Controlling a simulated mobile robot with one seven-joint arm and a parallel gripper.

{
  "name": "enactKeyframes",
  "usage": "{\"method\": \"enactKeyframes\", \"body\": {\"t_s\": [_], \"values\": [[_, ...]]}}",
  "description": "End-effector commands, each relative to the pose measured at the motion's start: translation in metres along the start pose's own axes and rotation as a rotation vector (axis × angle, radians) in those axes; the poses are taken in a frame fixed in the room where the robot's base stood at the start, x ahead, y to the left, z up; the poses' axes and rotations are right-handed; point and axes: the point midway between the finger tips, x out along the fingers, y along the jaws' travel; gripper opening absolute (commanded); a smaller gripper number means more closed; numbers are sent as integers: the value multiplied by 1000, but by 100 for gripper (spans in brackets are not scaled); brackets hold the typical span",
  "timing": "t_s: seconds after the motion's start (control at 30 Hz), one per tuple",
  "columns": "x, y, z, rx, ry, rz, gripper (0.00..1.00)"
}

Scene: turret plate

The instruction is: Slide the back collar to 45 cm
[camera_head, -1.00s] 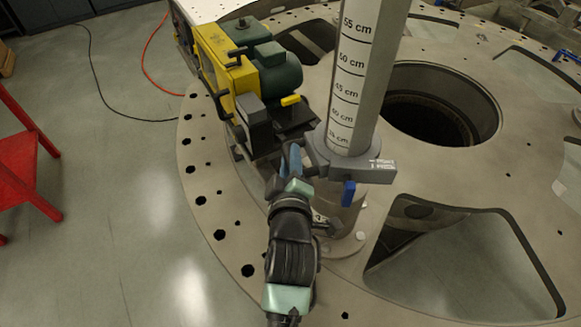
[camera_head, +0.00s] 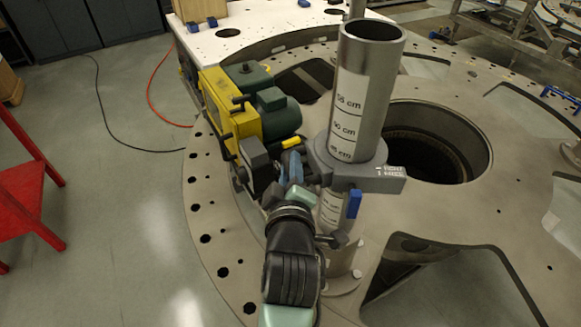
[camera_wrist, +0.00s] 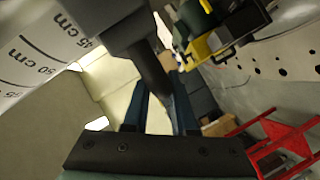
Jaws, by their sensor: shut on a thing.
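The grey collar (camera_head: 365,177) sits around an upright steel post (camera_head: 371,75) that carries a white cm scale (camera_head: 347,115). The 55, 50 and 45 cm labels show above the collar, with the 45 cm label just over its upper edge. A blue lever (camera_head: 354,203) hangs from the collar's right part. My gripper (camera_head: 291,166) is at the collar's left side. In the wrist view its blue fingers (camera_wrist: 167,108) are closed on the collar's dark bar-shaped handle (camera_wrist: 152,72). The exact finger contact is partly hidden.
A yellow and green machine (camera_head: 240,105) stands close to the left of the collar and my gripper. The round plate (camera_head: 440,215) has a large dark hole right of the post. A red stool (camera_head: 25,185) stands on the floor at left.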

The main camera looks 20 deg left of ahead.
Motion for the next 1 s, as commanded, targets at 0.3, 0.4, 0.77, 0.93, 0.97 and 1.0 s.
{"method": "enactKeyframes", "body": {"t_s": [0.3,0.4,0.77,0.93,0.97,1.0], "values": [[0,1,-1,0,3,3,53],[0,1,-1,0,2,2,53],[-28,-2,2,0,1,3,53],[-59,-3,2,1,1,3,53],[-64,-2,2,1,1,4,53],[-72,-2,2,1,1,4,53]]}}
